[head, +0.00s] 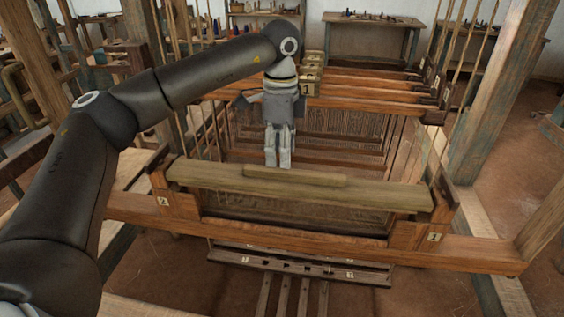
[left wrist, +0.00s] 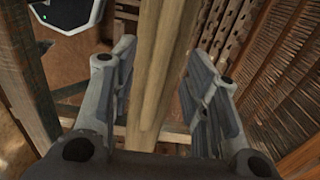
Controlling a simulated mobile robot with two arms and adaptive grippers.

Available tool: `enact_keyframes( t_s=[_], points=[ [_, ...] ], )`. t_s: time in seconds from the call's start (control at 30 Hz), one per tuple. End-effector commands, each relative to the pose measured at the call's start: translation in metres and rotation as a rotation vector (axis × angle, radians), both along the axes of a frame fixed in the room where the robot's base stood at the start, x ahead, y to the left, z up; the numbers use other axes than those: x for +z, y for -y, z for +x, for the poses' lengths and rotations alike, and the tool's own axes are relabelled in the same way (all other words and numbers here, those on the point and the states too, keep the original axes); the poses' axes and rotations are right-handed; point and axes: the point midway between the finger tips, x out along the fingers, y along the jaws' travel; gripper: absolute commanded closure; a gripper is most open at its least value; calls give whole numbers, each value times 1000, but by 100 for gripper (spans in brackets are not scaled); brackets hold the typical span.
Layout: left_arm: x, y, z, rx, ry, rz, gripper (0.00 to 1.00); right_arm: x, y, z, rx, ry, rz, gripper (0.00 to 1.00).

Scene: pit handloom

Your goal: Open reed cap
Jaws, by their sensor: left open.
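The reed cap (head: 390,194) is a long pale wooden bar with a raised grip strip (head: 295,176) along its middle. It lies across the top of the reed frame in the head view. My left gripper (head: 278,163) points down just behind the grip strip, near its left half. In the left wrist view the cap (left wrist: 157,75) runs lengthwise between the two spread fingers of the gripper (left wrist: 160,110). A gap shows on each side, so the fingers look apart from the wood. My right gripper is not in view.
Orange wooden beams (head: 330,243) with numbered tags run below the cap. Upright blocks (head: 443,200) flank its ends. Heddle shafts (head: 370,92) and hanging cords stand behind. A thick post (head: 490,100) rises at the right. Dark treadles (head: 300,268) lie low in front.

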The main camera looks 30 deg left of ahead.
Motion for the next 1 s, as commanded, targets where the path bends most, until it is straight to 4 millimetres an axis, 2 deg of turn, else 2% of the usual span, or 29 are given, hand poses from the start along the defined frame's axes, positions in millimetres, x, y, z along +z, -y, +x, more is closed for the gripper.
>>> enact_keyframes(
  t_s=[0.1, 0.3, 0.4, 0.67, 0.77, 1.0],
  points=[
    [-21, -1, -1, 0, -4, 2, 57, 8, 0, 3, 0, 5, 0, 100],
    [-45, 0, 0, 1, 0, 1, 57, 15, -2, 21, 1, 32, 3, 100],
    [-50, 0, 0, 1, 1, 0, 57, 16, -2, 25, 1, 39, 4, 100],
    [-52, 0, 0, 1, 1, 0, 57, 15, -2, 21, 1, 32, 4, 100],
    [-52, 0, 0, 1, 1, 0, 67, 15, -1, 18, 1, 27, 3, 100],
    [-52, 0, 0, 1, 1, 0, 98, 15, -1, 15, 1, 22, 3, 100]
  ],
)
